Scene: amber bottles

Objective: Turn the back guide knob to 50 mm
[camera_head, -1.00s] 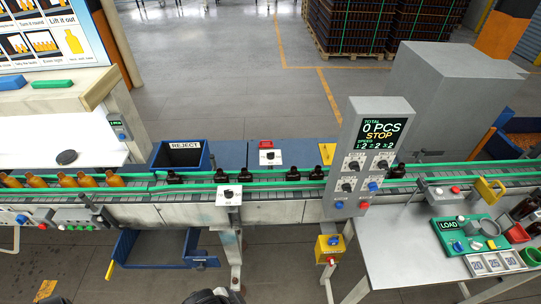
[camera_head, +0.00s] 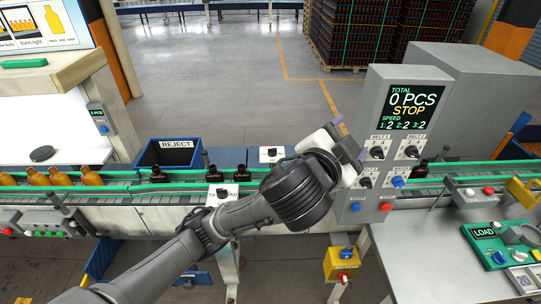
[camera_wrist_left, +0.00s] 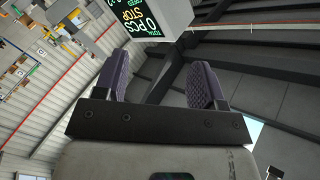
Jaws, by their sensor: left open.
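The back guide knob (camera_head: 271,152) is a small dark knob on a white plate behind the conveyor, just beyond my left arm. Its scale is too small to read. A similar front knob (camera_head: 221,193) sits on a white plate at the near side of the belt, partly covered by my arm. My left gripper (camera_head: 351,140) is open and empty, with purple finger pads, raised in front of the control panel and to the right of the back knob. In the left wrist view, its two fingers (camera_wrist_left: 160,75) stand wide apart with nothing between them. My right gripper is not in view.
The grey control panel (camera_head: 404,105) reads 0 PCS, STOP, close to my left gripper. Amber bottles (camera_head: 62,178) and dark bottles (camera_head: 158,172) stand on the conveyor between green rails (camera_head: 120,188). A blue REJECT bin (camera_head: 171,155) stands behind the belt.

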